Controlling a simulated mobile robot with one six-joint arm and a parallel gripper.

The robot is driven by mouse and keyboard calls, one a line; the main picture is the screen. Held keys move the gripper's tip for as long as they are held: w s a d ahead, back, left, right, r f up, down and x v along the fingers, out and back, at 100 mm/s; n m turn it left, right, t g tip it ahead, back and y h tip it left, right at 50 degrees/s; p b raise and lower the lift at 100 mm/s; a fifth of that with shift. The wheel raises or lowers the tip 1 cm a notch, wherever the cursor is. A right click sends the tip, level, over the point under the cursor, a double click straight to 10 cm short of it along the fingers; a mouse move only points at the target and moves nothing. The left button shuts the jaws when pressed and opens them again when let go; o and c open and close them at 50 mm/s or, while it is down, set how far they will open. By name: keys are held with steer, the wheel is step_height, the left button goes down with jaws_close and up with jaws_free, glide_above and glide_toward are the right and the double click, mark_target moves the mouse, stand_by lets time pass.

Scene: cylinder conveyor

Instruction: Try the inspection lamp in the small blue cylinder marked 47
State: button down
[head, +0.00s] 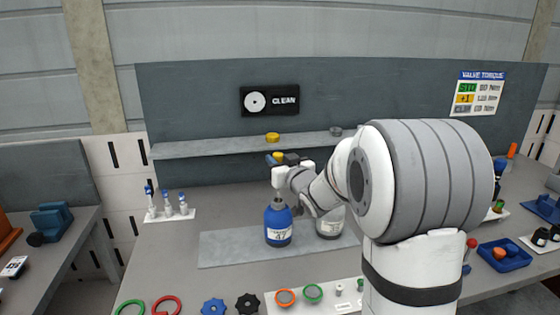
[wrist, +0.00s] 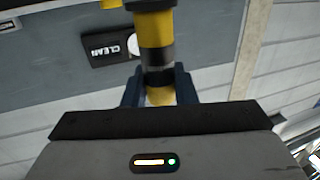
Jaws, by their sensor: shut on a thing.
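The small blue cylinder (head: 278,222) stands upright on a grey mat on the bench, with a white label reading 47. My gripper (head: 276,159) is above it, its dark blue fingers shut on a yellow and black lamp (head: 279,156). In the wrist view the lamp (wrist: 155,35) sits between the fingers (wrist: 158,88), and its far end runs out of the frame.
A grey-white cylinder (head: 329,224) stands right of the blue one, partly behind my arm. A rack of small bottles (head: 169,210) stands left. Handwheels (head: 213,306) and rings lie along the front.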

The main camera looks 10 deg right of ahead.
steer(key=shift+f+b, duration=1.1)
steer(key=shift+f, duration=0.15)
steer(key=shift+r, duration=0.2)
stand_by(0.3)
steer(key=shift+r+p, duration=3.25)
steer(key=shift+r, duration=1.65)
steer(key=shift+f, duration=0.1)
